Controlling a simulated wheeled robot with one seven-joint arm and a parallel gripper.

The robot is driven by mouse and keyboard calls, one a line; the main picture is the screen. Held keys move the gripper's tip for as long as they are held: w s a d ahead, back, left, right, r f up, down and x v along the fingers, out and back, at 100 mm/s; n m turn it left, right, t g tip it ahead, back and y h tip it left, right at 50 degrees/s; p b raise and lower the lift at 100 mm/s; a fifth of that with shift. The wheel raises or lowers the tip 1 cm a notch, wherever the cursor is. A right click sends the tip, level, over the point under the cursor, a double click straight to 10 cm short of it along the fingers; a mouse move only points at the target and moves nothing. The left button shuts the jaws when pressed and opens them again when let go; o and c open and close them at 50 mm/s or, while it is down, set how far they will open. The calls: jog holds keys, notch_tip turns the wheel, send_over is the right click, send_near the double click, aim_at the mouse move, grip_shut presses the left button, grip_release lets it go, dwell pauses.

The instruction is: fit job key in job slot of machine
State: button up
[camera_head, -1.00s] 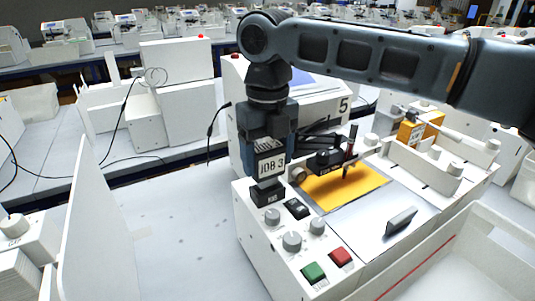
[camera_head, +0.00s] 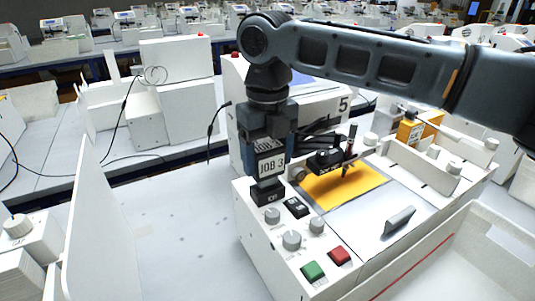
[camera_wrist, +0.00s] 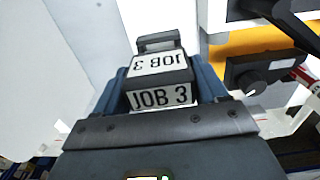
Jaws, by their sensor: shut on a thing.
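The job key, a dark block with white "JOB 3" labels (camera_head: 271,164), is upright in my gripper (camera_head: 266,150). My gripper points down and is shut on the key, with blue fingers at its sides. In the wrist view the key (camera_wrist: 160,85) lies between the fingers. The machine (camera_head: 262,238) is a white plotter marked 5. The key is over a black block (camera_head: 268,190) at the left end of its panel, probably the job slot. The key's lower end is at or just above that block; I cannot tell whether it is inside.
Beside the block are a black switch (camera_head: 296,207), grey knobs (camera_head: 292,240), a green button (camera_head: 313,271) and a red button (camera_head: 339,256). The pen carriage (camera_head: 325,160) stands close on the right over a yellow sheet (camera_head: 345,187).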

jog(key=shift+f, duration=1.45)
jog(key=o, duration=1.1)
jog(key=shift+b, duration=0.3)
jog(key=shift+r+b, duration=0.55)
jog(key=shift+r, duration=3.3)
